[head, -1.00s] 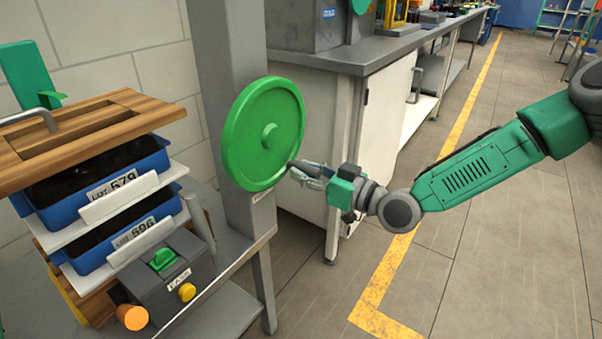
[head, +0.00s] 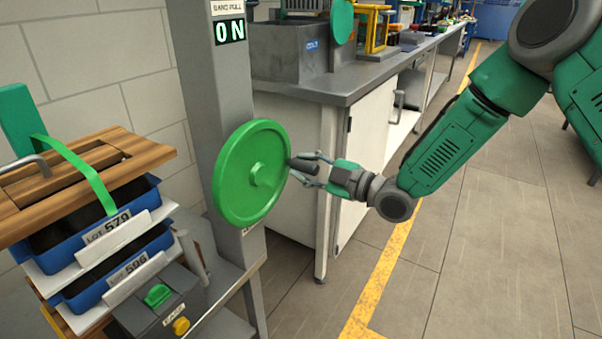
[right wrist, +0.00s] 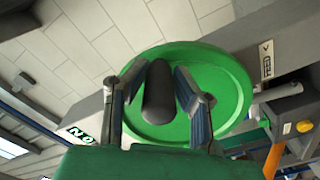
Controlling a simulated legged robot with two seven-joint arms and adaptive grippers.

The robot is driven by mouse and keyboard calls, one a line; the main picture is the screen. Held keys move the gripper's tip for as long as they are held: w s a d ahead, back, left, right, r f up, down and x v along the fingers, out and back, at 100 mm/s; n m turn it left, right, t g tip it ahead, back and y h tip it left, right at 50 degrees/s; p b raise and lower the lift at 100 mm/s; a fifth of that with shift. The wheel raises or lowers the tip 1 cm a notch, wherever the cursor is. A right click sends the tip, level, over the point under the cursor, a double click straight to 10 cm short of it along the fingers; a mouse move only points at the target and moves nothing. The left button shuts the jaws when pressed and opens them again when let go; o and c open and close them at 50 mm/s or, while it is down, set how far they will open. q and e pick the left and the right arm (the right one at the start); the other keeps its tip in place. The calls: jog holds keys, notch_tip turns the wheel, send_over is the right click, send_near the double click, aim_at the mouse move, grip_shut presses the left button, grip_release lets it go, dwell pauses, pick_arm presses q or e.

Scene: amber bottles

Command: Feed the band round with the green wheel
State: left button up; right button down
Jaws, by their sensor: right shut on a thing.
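The green wheel (head: 236,180) is mounted on a grey post and has a dark handle (right wrist: 158,92) near its rim. My right gripper (head: 308,168) is shut on this handle, at the wheel's right side; in the right wrist view its fingers stand on both sides of the handle. The green band (head: 82,165) comes from a green upright piece (head: 18,122) at the left, crosses above the wooden top (head: 130,155) and reaches down to the upper blue tray's front. My left gripper is not in view.
Two blue trays, the upper labelled LOT 579 (head: 108,226) and the lower LOT 596 (head: 128,268), are stacked under the wood. A grey box (head: 150,315) has a green switch and yellow button. A sign on the post (head: 229,30) reads ON. Floor at right is clear.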

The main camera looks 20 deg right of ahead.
aim_at(275, 129)
notch_tip(275, 129, up, 3)
jog(key=n, duration=0.3)
jog(key=shift+r+n+p, duration=0.15)
jog(key=shift+n+p, duration=0.2)
jog(key=shift+n, duration=0.05)
jog(key=r+n, duration=0.2)
jog(key=shift+s+a+n, duration=0.2)
jog(key=shift+a+n, duration=0.1)
jog(key=shift+n, duration=0.1)
jog(key=r+n, duration=0.1)
jog(key=s+a+r+n+b, duration=0.1)
jog(key=n, duration=0.1)
jog(key=shift+a+r, duration=0.1)
jog(key=shift+r, duration=0.05)
jog(key=shift+s+a+r+n+b, duration=0.35)
jog(key=shift+a+r+n+b, duration=0.15)
jog(key=shift+n, duration=0.6)
jog(key=shift+s+a+r, duration=0.25)
jog(key=shift+a+r, duration=0.05)
jog(key=shift+r, duration=0.05)
jog(key=c, duration=1.3)
grip_release()
jog(key=shift+r, duration=0.1)
